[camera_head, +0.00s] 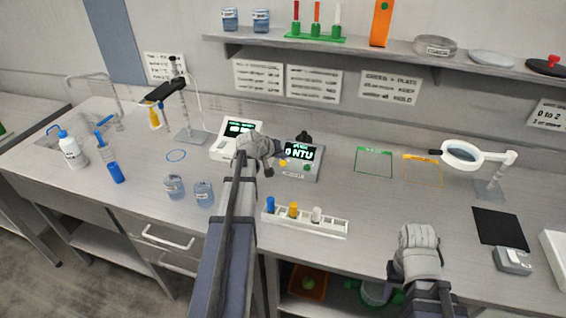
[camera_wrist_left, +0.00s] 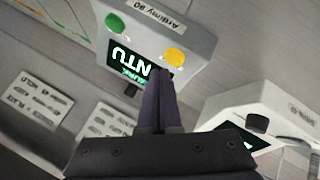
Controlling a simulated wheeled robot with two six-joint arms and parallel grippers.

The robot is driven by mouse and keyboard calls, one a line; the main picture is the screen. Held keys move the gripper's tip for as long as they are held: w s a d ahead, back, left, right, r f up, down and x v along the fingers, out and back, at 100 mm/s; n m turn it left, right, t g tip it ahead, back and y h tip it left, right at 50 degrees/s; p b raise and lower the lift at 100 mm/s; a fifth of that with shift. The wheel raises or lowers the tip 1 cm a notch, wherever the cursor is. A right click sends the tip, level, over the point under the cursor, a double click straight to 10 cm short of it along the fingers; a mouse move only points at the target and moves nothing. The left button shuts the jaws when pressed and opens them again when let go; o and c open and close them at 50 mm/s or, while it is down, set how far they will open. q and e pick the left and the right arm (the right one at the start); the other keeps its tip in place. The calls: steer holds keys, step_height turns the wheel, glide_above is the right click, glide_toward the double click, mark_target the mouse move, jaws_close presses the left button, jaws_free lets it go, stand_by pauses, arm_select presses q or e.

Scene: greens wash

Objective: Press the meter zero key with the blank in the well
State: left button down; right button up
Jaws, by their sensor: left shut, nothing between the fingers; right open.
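The grey turbidity meter (camera_head: 300,160) stands on the bench, its lit screen reading NTU with what looks like a 0. It has a yellow key (camera_wrist_left: 174,57) and a green key (camera_wrist_left: 115,24) on its front. A black part (camera_head: 303,137) stands up at its back; I cannot tell whether it is a lid or a vial, so the well's contents are hidden. My left gripper (camera_wrist_left: 161,75) is shut and empty, its tips right beside the yellow key; I cannot tell if they touch. My right gripper (camera_head: 418,232) is open and empty above the front right of the bench.
A white instrument (camera_head: 236,128) stands close left of the meter. A white rack (camera_head: 335,228) with blue-, yellow- and white-capped vials lies in front. A magnifier lamp (camera_head: 463,153) and black mat (camera_head: 498,228) are right.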

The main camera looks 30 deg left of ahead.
mark_target(282, 164)
arm_select(q)
steer(key=shift+r+p, duration=2.5)
steer(key=shift+r, duration=0.1)
steer(key=shift+f, duration=0.1)
steer(key=s+d+f+m+g, duration=0.2)
steer(key=s+d, duration=0.3)
steer(key=d, duration=0.5)
steer(key=s+d+f+m+g, duration=0.2)
steer(key=s+d+m, duration=0.1)
steer(key=d, duration=0.7)
steer(key=s+d+f+m+g, duration=0.2)
steer(key=s+d, duration=0.4)
steer(key=d, duration=0.4)
steer(key=shift+s+d+m+g+h, duration=0.3)
steer(key=shift+m+g+h, duration=0.1)
steer(key=shift+m+g, duration=0.15)
steer(key=s+d+m+g+y, duration=0.2)
steer(key=s+d, duration=0.4)
steer(key=s, duration=0.5)
steer(key=shift+s+d+f+m+y, duration=0.15)
steer(key=shift+s+f+m+y, duration=0.25)
steer(key=shift+m, duration=0.45)
